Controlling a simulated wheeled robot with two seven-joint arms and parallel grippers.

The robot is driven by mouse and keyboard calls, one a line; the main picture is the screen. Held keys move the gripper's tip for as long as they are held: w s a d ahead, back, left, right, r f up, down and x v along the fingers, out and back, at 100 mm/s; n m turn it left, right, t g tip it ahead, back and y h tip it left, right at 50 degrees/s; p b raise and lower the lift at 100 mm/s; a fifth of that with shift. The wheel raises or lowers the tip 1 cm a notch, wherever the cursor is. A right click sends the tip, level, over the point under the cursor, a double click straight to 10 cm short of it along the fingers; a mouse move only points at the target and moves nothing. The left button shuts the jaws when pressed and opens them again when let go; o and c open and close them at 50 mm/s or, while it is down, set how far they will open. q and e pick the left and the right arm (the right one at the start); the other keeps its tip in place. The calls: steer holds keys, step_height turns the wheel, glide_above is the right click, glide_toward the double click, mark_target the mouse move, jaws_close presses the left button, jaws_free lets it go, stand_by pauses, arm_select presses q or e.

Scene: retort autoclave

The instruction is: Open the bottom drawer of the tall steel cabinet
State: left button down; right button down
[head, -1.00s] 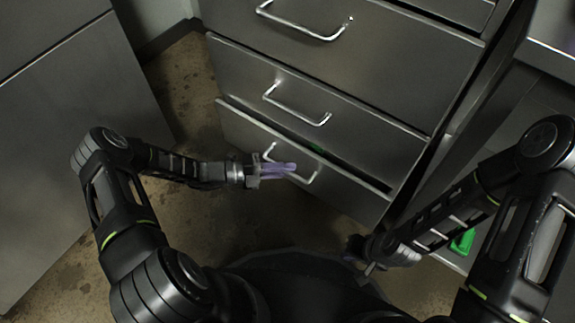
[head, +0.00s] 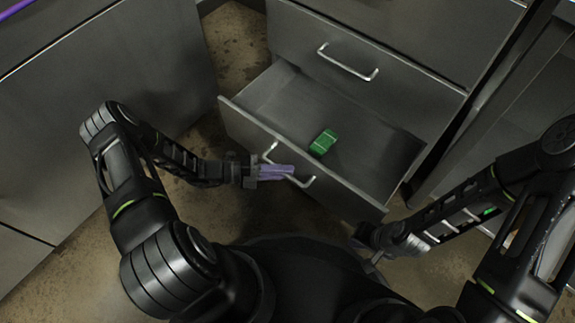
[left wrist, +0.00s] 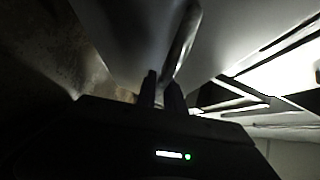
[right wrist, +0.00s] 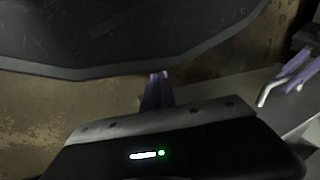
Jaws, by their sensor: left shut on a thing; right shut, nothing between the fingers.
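The tall steel cabinet (head: 400,40) stands at the top of the head view. Its bottom drawer (head: 370,135) is pulled well out, with its inside in view. My left gripper (head: 288,172) is shut on the handle (head: 306,183) on that drawer's front. In the left wrist view its fingers (left wrist: 162,92) meet the handle bar (left wrist: 182,40). My right gripper (head: 362,240) is low at the right, apart from the drawer. In the right wrist view its fingers (right wrist: 158,88) are together and empty; the handle (right wrist: 268,88) also shows there.
A green box (head: 323,142) lies in the open drawer. The drawer above, with its own handle (head: 347,64), is shut. A grey cabinet (head: 100,95) stands at the left. Bare stained floor (head: 225,50) lies between the cabinets.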

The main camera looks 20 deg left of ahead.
arm_select(q)
steer(key=shift+s+a, duration=0.15)
steer(key=shift+s, duration=0.35)
steer(key=c, duration=1.5)
jaws_free()
steer(key=shift+o, duration=0.2)
steer(key=p+v, duration=0.1)
steer(key=v, duration=0.6)
steer(key=shift+a, duration=0.4)
steer(key=shift+s, duration=0.1)
